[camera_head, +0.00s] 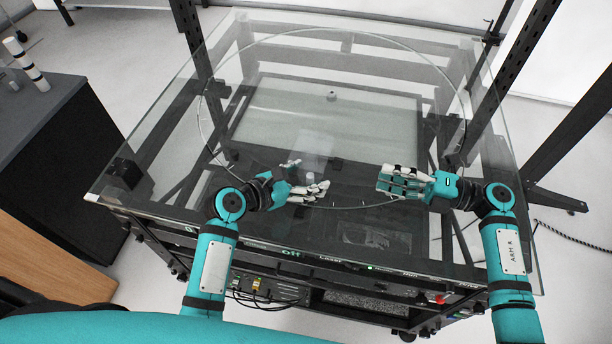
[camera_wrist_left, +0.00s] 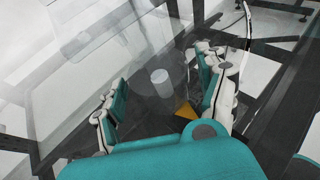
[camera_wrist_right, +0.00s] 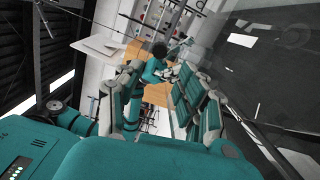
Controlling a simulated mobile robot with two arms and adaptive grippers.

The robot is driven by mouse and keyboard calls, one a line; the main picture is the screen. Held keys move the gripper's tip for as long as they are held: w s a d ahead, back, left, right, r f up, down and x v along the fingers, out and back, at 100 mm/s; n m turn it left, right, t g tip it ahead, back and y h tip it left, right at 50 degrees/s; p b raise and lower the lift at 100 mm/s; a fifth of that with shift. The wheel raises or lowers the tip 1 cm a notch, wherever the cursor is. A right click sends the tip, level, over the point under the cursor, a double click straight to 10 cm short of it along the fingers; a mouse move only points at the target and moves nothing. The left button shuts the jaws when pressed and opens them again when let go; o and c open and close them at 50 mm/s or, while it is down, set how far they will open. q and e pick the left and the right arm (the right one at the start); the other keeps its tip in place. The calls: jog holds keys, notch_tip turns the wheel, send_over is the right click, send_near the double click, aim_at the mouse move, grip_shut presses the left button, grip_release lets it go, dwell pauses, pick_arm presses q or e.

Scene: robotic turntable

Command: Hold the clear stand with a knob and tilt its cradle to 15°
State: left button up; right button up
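The clear stand (camera_head: 316,145) is on the glass tabletop, see-through and faint, so its cradle and tilt angle are hard to make out. A pale round knob (camera_wrist_left: 161,80) shows between the fingers in the left wrist view. My left gripper (camera_head: 308,177) is open at the near side of the stand, its fingers spread to either side of the knob without visibly closing on it. My right gripper (camera_head: 384,180) is open and empty, to the right of the stand and apart from it. In the right wrist view (camera_wrist_right: 165,80) nothing lies between its fingers.
The glass tabletop (camera_head: 160,165) bears a large circular ring (camera_head: 203,120) around the stand. A small dark object (camera_head: 332,96) is further back. Black frame posts (camera_head: 495,80) rise at the right. A dark cabinet (camera_head: 60,150) stands at the left.

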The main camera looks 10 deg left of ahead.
pick_arm(q)
jog(key=c, duration=1.1)
jog(key=shift+c, duration=0.6)
pick_arm(e)
jog(key=shift+o, duration=1.1)
jog(key=shift+s+a+f+t, duration=0.25)
jog(key=shift+a+t, duration=0.1)
jog(key=shift+t, duration=0.15)
jog(key=s+a+f+m+t, duration=0.1)
jog(key=s+a+m+t, duration=0.1)
jog(key=a+m+t, duration=0.15)
jog(key=m+t+h, duration=0.4)
jog(key=t, duration=0.3)
send_near(338, 164)
jog(key=shift+s+a+f+n, duration=0.1)
jog(key=shift+s+f+n, duration=0.15)
jog(key=shift+f, duration=0.3)
jog(key=shift+s+r+m+t+h, duration=0.15)
jog(key=shift+s+m+t+h, duration=0.35)
jog(key=shift+m+t+h, duration=0.4)
jog(key=shift+g, duration=0.25)
jog(key=x, duration=1.1)
jog(key=shift+w, duration=0.35)
jog(key=shift+c, duration=0.4)
